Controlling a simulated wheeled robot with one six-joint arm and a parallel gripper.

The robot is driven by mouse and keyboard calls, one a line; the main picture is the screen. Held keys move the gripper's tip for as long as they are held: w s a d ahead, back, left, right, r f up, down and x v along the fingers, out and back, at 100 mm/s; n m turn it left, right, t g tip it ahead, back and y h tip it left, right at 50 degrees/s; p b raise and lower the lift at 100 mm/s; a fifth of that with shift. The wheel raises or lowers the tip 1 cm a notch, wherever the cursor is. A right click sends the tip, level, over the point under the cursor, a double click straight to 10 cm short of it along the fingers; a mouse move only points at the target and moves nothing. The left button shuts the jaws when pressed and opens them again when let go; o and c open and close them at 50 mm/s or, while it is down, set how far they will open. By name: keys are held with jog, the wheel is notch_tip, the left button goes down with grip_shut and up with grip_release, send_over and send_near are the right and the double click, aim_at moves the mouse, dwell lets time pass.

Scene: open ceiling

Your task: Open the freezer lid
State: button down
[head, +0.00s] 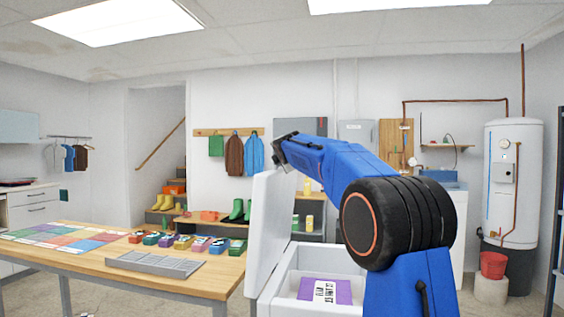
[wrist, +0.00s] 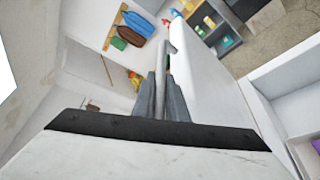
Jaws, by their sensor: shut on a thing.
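The white freezer (head: 290,297) stands in front of me, right of the wooden table. Its lid (head: 268,225) is raised, standing steeply and leaning slightly, with the freezer's inside open to view. My gripper (head: 287,140) is at the lid's upper edge in the head view, where its fingertips are hard to make out. In the wrist view my gripper (wrist: 161,88) is shut on a thin grey bar, the lid handle (wrist: 167,58), beside the white lid panel (wrist: 200,85).
A purple package with a white label (head: 340,289) lies inside the freezer. The wooden table (head: 150,275) at left holds a grey tray (head: 155,264), coloured squares and several small boxes. A white water heater (head: 514,180) and red bucket (head: 493,265) stand at right.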

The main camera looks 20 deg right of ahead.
jog(key=shift+w+a+r, duration=0.1)
jog(key=shift+a, duration=0.05)
jog(key=c, duration=2)
grip_release()
jog(key=shift+w+a, duration=0.1)
jog(key=shift+c, duration=0.2)
jog(key=shift+s, duration=0.4)
jog(key=v, duration=1.6)
jog(key=shift+s, duration=0.3)
